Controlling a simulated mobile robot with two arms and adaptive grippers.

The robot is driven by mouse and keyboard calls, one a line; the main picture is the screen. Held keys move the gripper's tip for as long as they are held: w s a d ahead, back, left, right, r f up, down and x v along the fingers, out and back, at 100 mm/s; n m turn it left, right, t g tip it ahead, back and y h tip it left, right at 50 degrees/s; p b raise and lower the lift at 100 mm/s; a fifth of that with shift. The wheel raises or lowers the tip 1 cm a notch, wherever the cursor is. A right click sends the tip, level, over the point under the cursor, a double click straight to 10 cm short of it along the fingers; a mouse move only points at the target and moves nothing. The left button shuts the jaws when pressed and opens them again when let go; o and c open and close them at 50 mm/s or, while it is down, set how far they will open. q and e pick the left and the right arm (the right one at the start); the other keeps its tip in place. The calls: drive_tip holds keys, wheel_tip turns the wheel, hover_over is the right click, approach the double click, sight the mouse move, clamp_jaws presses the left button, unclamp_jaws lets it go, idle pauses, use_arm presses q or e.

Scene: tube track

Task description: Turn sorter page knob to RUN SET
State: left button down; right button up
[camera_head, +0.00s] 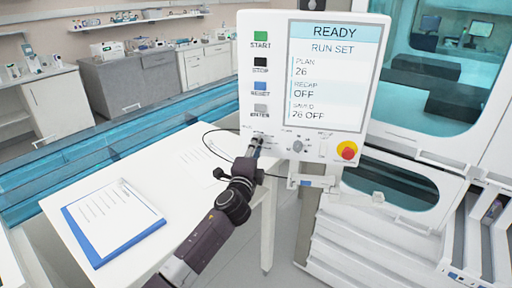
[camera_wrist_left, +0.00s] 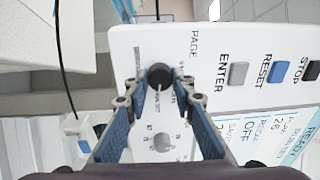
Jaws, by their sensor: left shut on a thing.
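The control panel (camera_head: 272,85) stands upright in the head view. Its screen (camera_head: 326,82) reads READY and RUN SET, with PLAN 26 and RECAP OFF below. The dark page knob (camera_wrist_left: 158,75) sits beside the word PAGE in the wrist view. My left gripper (camera_head: 255,142) reaches the panel's lower left corner. In the wrist view, its two fingertips close on the page knob from both sides. The gripper hides the knob in the head view. My right gripper is out of view.
A second, grey knob (camera_head: 297,146) and a red stop button (camera_head: 347,150) sit right of my gripper. START, STOP, RESET and ENTER buttons line the panel's left side. A white table (camera_head: 150,165) bears a blue clipboard (camera_head: 80,240). A black cable loops beside the gripper.

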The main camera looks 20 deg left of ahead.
use_arm(q)
drive_tip(key=c, duration=1.6)
unclamp_jaws()
drive_tip(key=s, duration=0.8)
drive_tip(key=s+d, duration=0.1)
drive_tip(key=s, duration=0.3)
drive_tip(key=shift+f, duration=0.4)
